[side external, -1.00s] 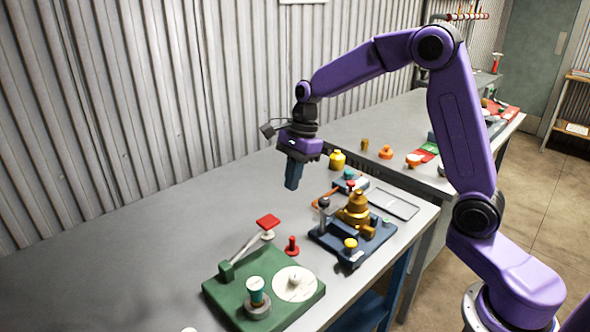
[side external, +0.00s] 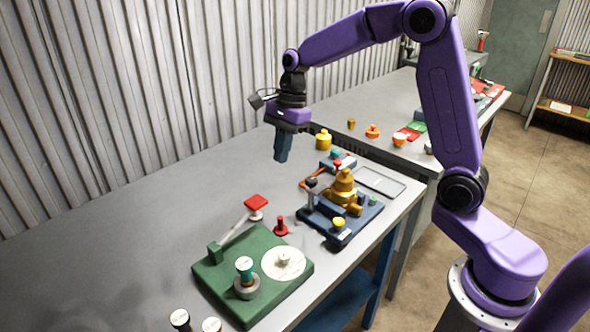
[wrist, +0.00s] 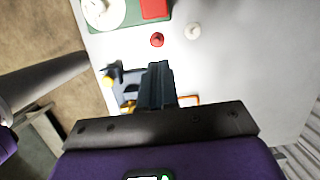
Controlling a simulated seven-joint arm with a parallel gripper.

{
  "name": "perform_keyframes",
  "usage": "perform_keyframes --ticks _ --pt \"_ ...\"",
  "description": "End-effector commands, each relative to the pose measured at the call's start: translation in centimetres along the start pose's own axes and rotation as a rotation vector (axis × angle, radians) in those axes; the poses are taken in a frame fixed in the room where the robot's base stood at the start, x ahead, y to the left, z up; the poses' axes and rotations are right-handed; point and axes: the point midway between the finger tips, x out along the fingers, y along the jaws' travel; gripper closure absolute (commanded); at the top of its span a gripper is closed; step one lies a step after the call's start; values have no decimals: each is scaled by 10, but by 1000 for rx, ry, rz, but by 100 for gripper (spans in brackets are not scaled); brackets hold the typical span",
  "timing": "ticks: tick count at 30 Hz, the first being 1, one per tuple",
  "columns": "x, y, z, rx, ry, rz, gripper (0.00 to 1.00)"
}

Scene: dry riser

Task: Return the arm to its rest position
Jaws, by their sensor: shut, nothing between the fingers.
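My gripper (side external: 282,158) is shut and empty, pointing down above the grey bench (side external: 120,225) in the side external view. It hangs in the air behind and left of the dark blue fixture (side external: 338,224) with its brass valve body (side external: 343,188). In the wrist view the closed fingers (wrist: 156,85) point over the bench and hide part of the fixture. My purple arm is raised and bent, reaching across from its base at the right.
A green base (side external: 250,280) with a lever and red pad (side external: 256,202) sits at the front. A corrugated wall (side external: 100,90) runs behind.

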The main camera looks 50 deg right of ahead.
Motion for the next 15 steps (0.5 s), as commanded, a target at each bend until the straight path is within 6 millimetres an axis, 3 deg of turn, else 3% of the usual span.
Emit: perform_keyframes --ticks 5,15 --pt "0 34 22 -268 22 24 100" --pt "3 140 56 -1077 65 102 100"
